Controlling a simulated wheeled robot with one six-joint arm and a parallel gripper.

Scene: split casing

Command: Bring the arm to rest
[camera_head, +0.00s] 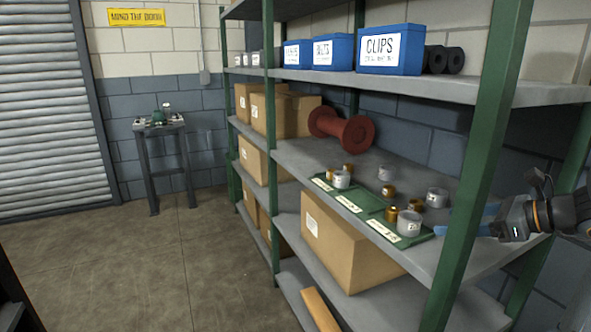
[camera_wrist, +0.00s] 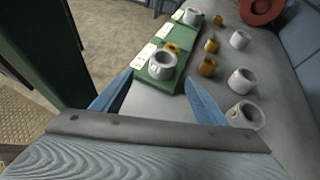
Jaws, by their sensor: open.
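My gripper (camera_head: 472,220) is at the right end of the middle shelf, its blue fingers spread and nothing between them. In the wrist view my gripper (camera_wrist: 158,92) points at the near end of a green labelled mat (camera_wrist: 178,28). A grey cup-like casing part (camera_wrist: 162,66) stands on that end, just beyond the fingertips and apart from them. A brass part (camera_wrist: 173,49) is right behind it. The mat (camera_head: 360,206) also shows in the head view, with another grey part (camera_head: 341,179) at its far end.
Loose grey parts (camera_wrist: 242,80) and brass parts (camera_wrist: 208,67) stand on the shelf right of the mat. A red spool (camera_head: 342,129) lies behind them. A green shelf post (camera_head: 478,165) stands in front of my gripper. Blue bins (camera_head: 391,50) are on the shelf above.

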